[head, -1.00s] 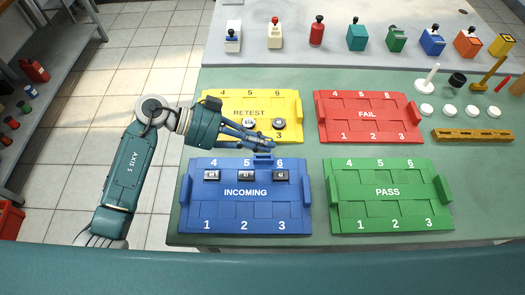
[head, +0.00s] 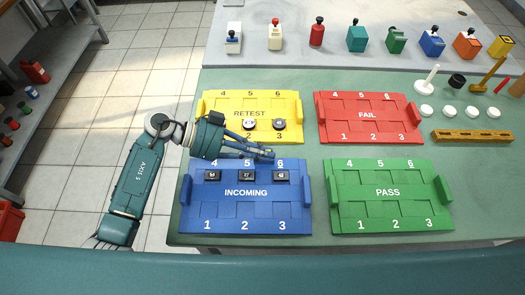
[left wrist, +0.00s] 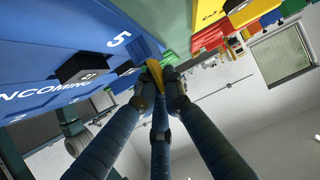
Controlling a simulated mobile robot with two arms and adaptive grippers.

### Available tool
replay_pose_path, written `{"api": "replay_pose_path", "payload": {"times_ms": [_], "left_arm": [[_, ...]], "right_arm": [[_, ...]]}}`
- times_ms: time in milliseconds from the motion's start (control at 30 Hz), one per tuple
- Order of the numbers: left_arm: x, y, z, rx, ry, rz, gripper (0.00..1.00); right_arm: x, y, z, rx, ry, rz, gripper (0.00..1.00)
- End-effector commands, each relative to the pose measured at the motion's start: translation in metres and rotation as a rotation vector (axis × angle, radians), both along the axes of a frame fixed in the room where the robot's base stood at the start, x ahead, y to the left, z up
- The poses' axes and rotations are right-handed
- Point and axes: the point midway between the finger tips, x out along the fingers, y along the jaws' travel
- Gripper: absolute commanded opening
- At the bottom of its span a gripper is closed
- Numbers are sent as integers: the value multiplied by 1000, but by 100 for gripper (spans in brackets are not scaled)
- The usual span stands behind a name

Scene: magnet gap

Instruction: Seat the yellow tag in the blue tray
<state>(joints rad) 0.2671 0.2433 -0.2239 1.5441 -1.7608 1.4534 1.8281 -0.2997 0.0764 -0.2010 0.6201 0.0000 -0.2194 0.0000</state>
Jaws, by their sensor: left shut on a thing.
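The blue tray (head: 245,209), marked INCOMING, lies at the front left of the table in the head view. Black pieces sit in its slots 4 (head: 213,175), 5 (head: 247,176) and 6 (head: 280,176); slots 1, 2 and 3 are empty. My left gripper (head: 268,155) is over the tray's back edge, near labels 5 and 6. In the left wrist view its fingertips (left wrist: 160,82) are shut on a small yellow piece, the yellow tag (left wrist: 127,68), close to the tray near label 5. The fingers hide the tag in the head view. My right gripper is not in view.
A yellow RETEST tray (head: 290,107) with two round pieces lies just behind the gripper. A red FAIL tray (head: 367,130) and a green PASS tray (head: 387,209) lie to the right. Bottles and small containers line the back. Bare green table shows at the right.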

Motion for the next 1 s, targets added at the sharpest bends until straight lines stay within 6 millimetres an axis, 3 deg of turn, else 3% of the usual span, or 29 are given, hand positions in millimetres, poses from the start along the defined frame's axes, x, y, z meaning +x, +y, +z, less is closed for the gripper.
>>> {"api": "replay_pose_path", "payload": {"times_ms": [33,100,167,567,700,1000], "left_arm": [[-3,2,-13,20,13,1,0],[-3,2,-14,21,14,0,18],[-4,2,-14,21,15,-1,27],[-2,2,-9,16,9,1,27],[-1,1,4,13,4,1,27],[-2,63,31,18,6,2,27]], "right_arm": [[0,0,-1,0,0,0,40],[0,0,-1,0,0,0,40],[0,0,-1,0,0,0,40],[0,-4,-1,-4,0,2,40],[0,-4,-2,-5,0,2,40],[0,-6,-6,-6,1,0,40]]}}
